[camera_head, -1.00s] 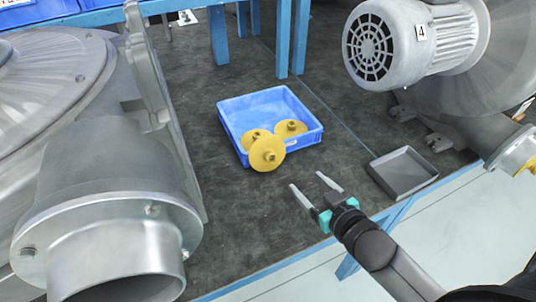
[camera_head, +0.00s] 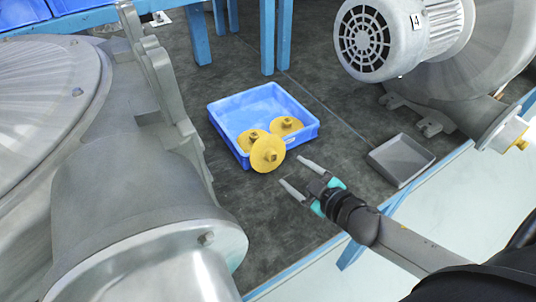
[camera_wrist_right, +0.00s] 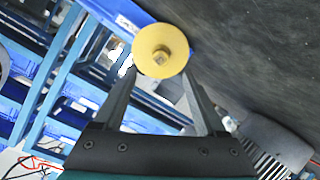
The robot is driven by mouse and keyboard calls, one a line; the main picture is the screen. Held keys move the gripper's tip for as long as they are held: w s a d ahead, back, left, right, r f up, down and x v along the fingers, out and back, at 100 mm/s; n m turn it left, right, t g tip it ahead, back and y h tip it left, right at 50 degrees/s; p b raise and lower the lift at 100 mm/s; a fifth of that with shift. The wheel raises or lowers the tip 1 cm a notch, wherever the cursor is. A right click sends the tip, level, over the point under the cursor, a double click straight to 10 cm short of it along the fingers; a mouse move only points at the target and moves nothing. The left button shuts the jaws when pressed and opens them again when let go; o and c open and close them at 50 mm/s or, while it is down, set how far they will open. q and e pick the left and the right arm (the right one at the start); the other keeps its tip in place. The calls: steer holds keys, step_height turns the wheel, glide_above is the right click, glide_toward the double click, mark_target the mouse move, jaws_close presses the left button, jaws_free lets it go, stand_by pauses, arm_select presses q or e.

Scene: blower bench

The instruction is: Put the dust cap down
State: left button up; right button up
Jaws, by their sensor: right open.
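A yellow dust cap (camera_head: 268,154), a round disc with a central knob, leans tilted at the near wall of a blue bin (camera_head: 216,128). Two more yellow caps, one at the left (camera_head: 246,139) and one at the right (camera_head: 287,125), lie inside the bin. My right gripper (camera_head: 291,170) is open and empty, just right of and nearer than the leaning cap. In the right wrist view a yellow cap (camera_wrist_right: 160,48) shows just beyond the spread fingertips (camera_wrist_right: 160,82), apart from them as far as I can tell. My left gripper is not in view.
An empty grey tray (camera_head: 400,160) sits near the bench's front edge at right. A grey blower with motor (camera_head: 362,42) stands behind it, with a yellow cap (camera_head: 521,143) at its outlet. A large grey housing (camera_head: 130,190) fills the left. Dark bench top is clear around the bin.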

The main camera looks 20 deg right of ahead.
mark_target(274, 158)
steer(key=shift+b+x, duration=0.8)
steer(key=shift+x, duration=3.25)
steer(key=shift+a+r, duration=0.1)
steer(key=shift+a, duration=0.05)
jaws_close()
